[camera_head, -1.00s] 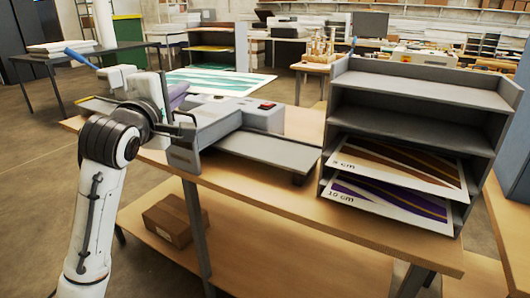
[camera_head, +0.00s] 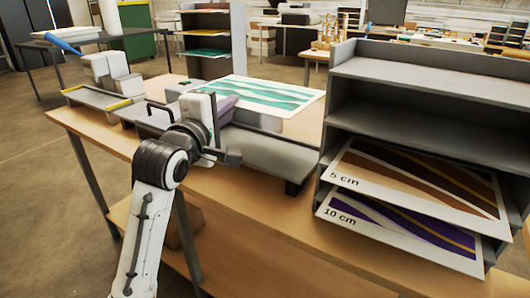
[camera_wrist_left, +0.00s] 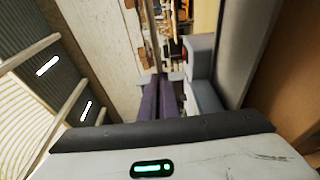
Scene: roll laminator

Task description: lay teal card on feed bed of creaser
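The teal card (camera_head: 272,94), white with teal waves, hangs roughly level over the middle machine in the head view. My left gripper (camera_head: 226,106) is at its near left edge, with purple fingers closed on it. In the left wrist view the fingers (camera_wrist_left: 160,98) lie close together, with a thin edge-on line running beyond them. A lever machine, seemingly the creaser (camera_head: 108,68), stands at the bench's left end with a blue handle. Its grey feed bed (camera_head: 97,98) has yellow edge strips and looks bare. My left forearm hides part of the bench. My right gripper is out of view.
The middle machine's grey front bed (camera_head: 262,154) lies right of my left gripper, partly hidden by card and arm. A grey rack (camera_head: 425,122) on the right holds a brown card (camera_head: 420,180) and a purple card (camera_head: 405,222). Bare bench lies in front.

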